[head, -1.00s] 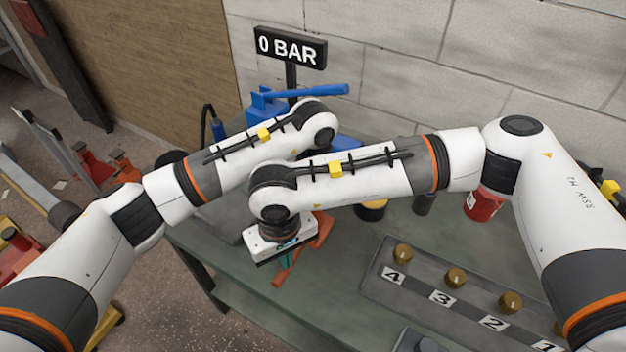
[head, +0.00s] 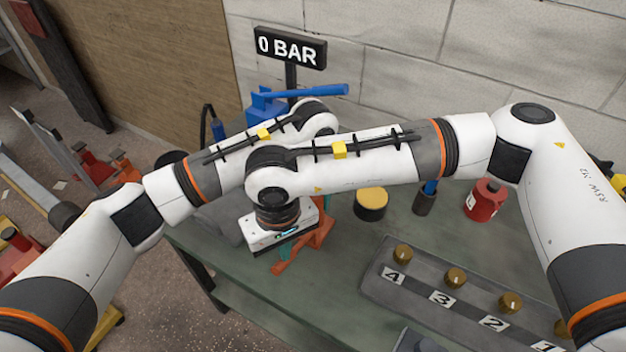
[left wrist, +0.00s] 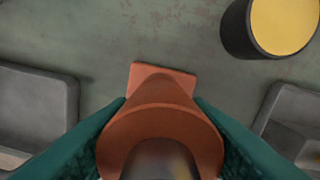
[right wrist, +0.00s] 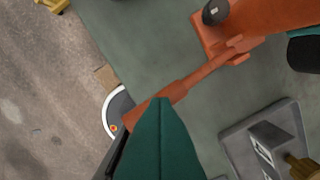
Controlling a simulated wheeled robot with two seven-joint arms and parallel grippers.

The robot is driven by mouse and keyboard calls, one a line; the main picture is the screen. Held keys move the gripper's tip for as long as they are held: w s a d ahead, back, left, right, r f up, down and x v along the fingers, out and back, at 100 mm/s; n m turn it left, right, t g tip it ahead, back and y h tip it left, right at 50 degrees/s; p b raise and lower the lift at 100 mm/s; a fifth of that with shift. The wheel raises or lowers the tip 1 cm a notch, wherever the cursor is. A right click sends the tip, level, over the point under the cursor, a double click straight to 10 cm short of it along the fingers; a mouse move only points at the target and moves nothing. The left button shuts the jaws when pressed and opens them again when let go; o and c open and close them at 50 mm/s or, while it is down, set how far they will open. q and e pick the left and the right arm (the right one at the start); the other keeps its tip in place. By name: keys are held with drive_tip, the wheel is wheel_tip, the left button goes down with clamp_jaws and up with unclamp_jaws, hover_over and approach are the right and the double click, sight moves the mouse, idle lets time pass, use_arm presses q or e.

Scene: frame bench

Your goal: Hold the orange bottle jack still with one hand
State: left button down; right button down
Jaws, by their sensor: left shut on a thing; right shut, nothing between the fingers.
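The orange bottle jack (head: 319,232) stands on the green bench, partly hidden by my right arm in the head view. In the left wrist view, my left gripper (left wrist: 160,110) is shut around the jack's orange body (left wrist: 158,90), a teal finger on each side. The left gripper is hidden in the head view. My right gripper (right wrist: 160,108) is shut and empty, its teal fingertips over the jack's orange lever (right wrist: 180,88); I cannot tell whether they touch. Its white body (head: 275,230) is beside the jack in the head view.
A sign reading 0 BAR (head: 291,48) stands behind a blue tool. A yellow-topped tin (head: 371,203), a dark cup (head: 425,200) and a red can (head: 485,200) stand to the right. A numbered tray (head: 375,284) with brass pieces lies in front. The bench's left edge is close.

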drive_tip(key=shift+f, duration=0.1)
drive_tip(key=shift+f, duration=2.05)
drive_tip(key=shift+r, duration=2.05)
drive_tip(key=shift+s+a, duration=0.1)
